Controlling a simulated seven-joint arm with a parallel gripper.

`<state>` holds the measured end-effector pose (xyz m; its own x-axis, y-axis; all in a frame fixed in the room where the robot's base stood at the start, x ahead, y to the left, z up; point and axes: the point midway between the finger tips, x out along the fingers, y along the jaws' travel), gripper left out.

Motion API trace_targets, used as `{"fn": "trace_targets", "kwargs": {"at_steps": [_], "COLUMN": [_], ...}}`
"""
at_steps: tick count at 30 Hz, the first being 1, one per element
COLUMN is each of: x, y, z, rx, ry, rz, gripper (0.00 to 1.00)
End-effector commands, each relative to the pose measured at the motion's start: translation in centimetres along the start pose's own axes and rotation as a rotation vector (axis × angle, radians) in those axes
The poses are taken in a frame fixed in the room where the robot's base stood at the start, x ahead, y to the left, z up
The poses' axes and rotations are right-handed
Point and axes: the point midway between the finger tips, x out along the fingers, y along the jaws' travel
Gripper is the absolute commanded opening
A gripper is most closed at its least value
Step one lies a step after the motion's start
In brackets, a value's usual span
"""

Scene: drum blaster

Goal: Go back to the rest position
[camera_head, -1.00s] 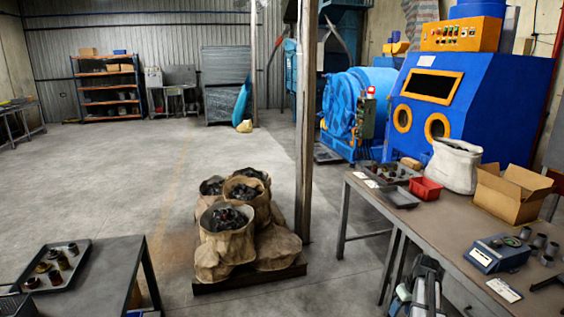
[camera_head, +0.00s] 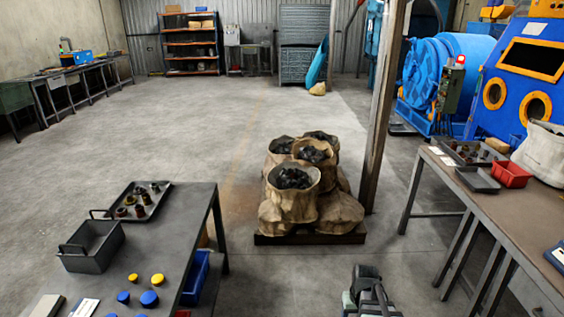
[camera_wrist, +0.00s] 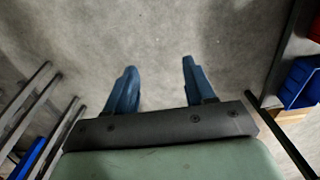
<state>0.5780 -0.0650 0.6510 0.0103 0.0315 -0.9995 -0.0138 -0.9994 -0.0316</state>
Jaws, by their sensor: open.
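My gripper (camera_wrist: 158,80) shows in the wrist view with its two blue fingers spread apart. Nothing is between them, only grey concrete floor below. In the head view my arm (camera_head: 368,292) shows at the bottom, right of centre, in the gap between the two tables. The fingertips cannot be made out there.
The left table (camera_head: 200,225) holds a tray of parts (camera_head: 140,200), a dark bin (camera_head: 92,246) and coloured caps (camera_head: 150,299). The right table (camera_head: 470,212) carries a red bin (camera_head: 510,174). Sacks (camera_head: 292,195) stand on a pallet ahead. Open floor lies beyond.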

Motion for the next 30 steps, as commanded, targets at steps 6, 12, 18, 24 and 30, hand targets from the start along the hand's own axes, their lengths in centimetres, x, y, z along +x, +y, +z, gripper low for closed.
{"fn": "trace_targets", "kwargs": {"at_steps": [6,12,18,24,30], "x": [1.0,1.9,4.7,7.9,11.8], "y": [-4.2,-6.6,-6.3,-6.1,-5.9], "z": [2.0,3.4,5.7,9.0,13.7], "rx": [-0.011,-0.015,-0.012,-0.01,-0.008], "ry": [-0.005,-0.011,-0.071,-0.145,-0.244], "rz": [0.019,0.033,0.033,0.033,0.033], "gripper": [0.54,0.54,0.54,0.54,0.54]}}
